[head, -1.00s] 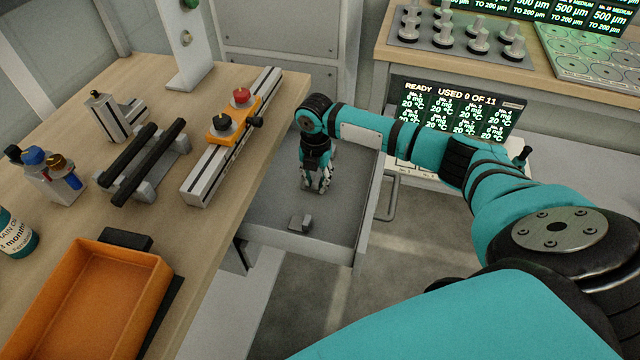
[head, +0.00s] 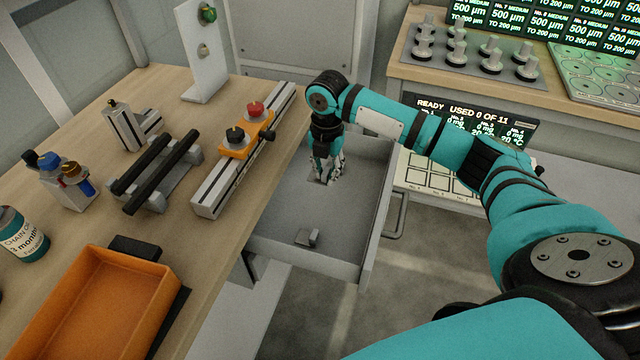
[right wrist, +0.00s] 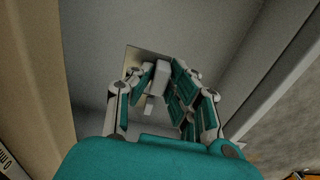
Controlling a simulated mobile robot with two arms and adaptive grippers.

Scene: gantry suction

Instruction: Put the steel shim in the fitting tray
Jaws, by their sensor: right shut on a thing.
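My right gripper (head: 326,174) points down inside the open grey drawer and is shut. In the right wrist view its fingers (right wrist: 156,84) close on a small grey block with a thin pale plate at it, which I take to be the steel shim (right wrist: 134,61). In the head view the fingers mostly hide this piece. An orange tray (head: 178,275), which looks to be the fitting tray, lies on the wooden bench at the lower left; its visible floor is empty. My left gripper is not in view.
Another small grey piece (head: 307,237) lies on the floor of the drawer (head: 352,225), nearer the front. The bench (head: 75,140) holds a rail (head: 222,182) with orange carriage, a black-barred stand (head: 158,172) and bottles. The drawer walls surround my gripper.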

